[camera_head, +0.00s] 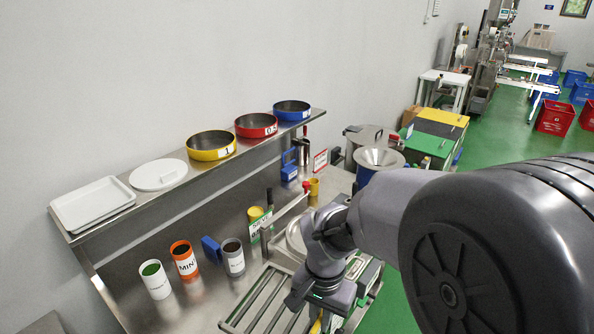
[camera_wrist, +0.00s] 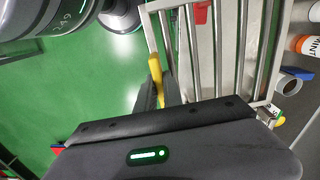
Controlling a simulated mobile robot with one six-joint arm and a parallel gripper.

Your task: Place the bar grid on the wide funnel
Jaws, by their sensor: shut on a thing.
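The bar grid (camera_head: 262,302) is a steel frame with several parallel bars, at the bottom of the head view, over the bench's front part. It also fills the upper middle of the wrist view (camera_wrist: 222,50). My gripper (camera_head: 318,318) is shut on the grid's edge near a yellow part. In the wrist view my gripper (camera_wrist: 160,78) meets that edge, with green floor beside it. A wide steel funnel (camera_head: 379,157) sits on a blue vessel beyond my arm, apart from the grid. My arm hides the area below the funnel.
A shelf carries white trays (camera_head: 92,204) and numbered sieve rings (camera_head: 211,146). Below it stand labelled cups, including an orange one (camera_head: 185,260), and a blue scoop (camera_head: 211,251). Green floor lies right.

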